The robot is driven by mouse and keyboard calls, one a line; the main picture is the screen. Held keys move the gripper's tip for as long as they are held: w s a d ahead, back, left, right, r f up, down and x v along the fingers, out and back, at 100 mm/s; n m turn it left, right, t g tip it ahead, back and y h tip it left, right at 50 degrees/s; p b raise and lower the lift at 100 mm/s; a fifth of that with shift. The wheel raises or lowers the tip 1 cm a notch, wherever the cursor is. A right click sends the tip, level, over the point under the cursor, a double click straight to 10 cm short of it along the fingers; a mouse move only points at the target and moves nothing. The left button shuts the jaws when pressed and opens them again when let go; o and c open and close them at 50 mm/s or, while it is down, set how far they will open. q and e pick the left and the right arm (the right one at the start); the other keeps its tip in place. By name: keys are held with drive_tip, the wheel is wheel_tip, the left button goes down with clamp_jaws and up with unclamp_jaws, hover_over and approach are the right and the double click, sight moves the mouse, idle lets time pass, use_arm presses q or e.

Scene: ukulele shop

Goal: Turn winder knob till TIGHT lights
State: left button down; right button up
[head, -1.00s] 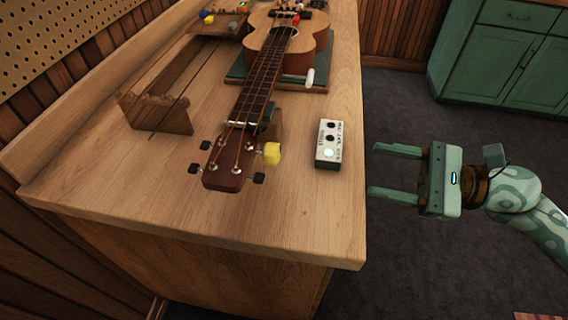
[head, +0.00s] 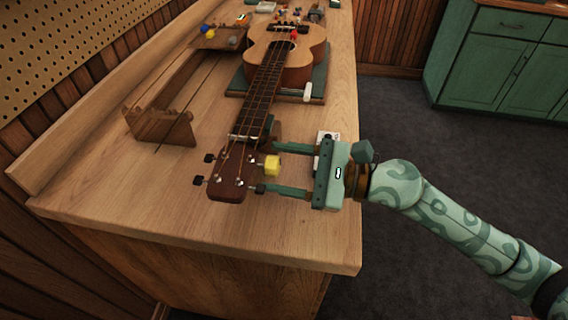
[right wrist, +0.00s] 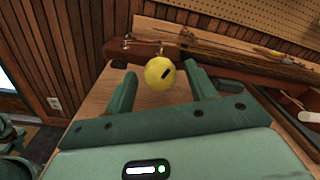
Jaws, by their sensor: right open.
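The ukulele (head: 281,62) lies on the bench with its dark headstock (head: 229,172) toward me. A yellow winder knob (head: 272,166) sticks out from the headstock's right side and also shows in the right wrist view (right wrist: 159,71). My right gripper (head: 267,168) is open, with one finger on each side of the knob; gaps show beside it in the wrist view. A small white indicator box (head: 328,135) is mostly hidden behind my right gripper, so its lights cannot be read. My left gripper is not in view.
The wooden bench (head: 150,210) is clear in front of the headstock. A wooden rack (head: 163,127) stands left of the neck. Small coloured items sit at the back. A green cabinet (head: 497,55) stands at the far right across open floor.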

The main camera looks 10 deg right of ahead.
drive_tip(key=c, duration=1)
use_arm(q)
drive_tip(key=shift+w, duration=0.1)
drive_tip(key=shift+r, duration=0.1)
